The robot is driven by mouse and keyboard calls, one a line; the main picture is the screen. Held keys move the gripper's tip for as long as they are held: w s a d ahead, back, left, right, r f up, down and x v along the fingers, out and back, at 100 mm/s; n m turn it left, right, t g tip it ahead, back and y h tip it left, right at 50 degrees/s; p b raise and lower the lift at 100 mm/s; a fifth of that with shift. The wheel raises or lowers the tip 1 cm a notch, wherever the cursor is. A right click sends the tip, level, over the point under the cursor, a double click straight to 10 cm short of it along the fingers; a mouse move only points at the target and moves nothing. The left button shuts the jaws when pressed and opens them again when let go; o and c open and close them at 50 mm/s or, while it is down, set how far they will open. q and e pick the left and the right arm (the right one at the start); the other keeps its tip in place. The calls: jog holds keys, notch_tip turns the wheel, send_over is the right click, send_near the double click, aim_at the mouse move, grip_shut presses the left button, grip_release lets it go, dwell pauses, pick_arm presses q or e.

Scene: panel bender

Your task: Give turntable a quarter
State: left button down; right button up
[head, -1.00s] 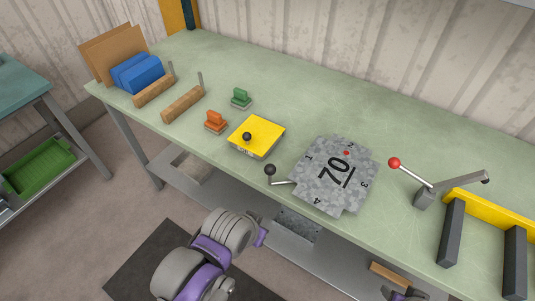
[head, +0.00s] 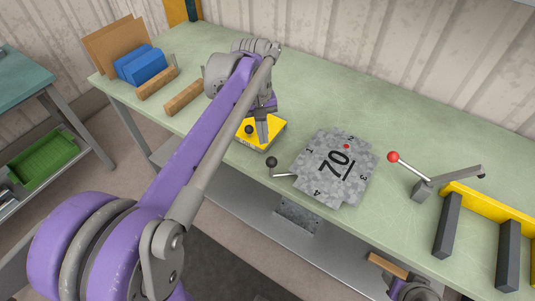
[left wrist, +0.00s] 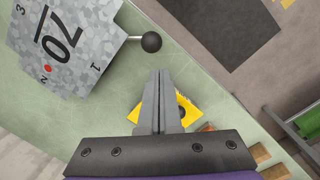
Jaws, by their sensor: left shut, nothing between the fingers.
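The turntable appears as a grey mottled notched plate (head: 335,167) marked 70, lying on the green bench. Its edge numbers read 1 at left, 2 at back, 3 at right and 4 at front, with a red dot near the 2. A crank with a black ball knob (head: 271,162) sticks out at its front left; the knob also shows in the left wrist view (left wrist: 151,41). My left gripper (head: 262,141) is shut and empty, above the yellow block and left of the knob, apart from it. In the left wrist view its fingers (left wrist: 161,75) point toward the knob.
The yellow block (head: 278,133) with a black knob is partly hidden by my gripper. A red-ball lever (head: 394,157) and a yellow frame with dark posts (head: 480,212) stand to the right. Wooden strips (head: 185,98) and blue blocks (head: 146,66) lie at the left. The bench behind the turntable is clear.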

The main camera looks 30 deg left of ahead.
pick_arm(q)
jog(key=w+a+n, duration=0.1)
jog(key=w, duration=0.1)
jog(key=w+a+r+n+g, duration=0.1)
jog(key=a, duration=0.1)
jog(key=shift+w+a+r+g+h, duration=0.2)
jog(key=shift+w+a+g+h, duration=0.1)
jog(key=shift+w+h, duration=0.1)
jog(key=x, duration=0.9)
jog(key=shift+d+f, duration=0.1)
jog(key=shift+f, duration=0.15)
jog(key=shift+s+d+f, duration=0.2)
jog(key=shift+s+d, duration=0.75)
jog(key=shift+d, duration=0.3)
jog(key=shift+s+d, duration=0.3)
jog(key=shift+d, duration=0.05)
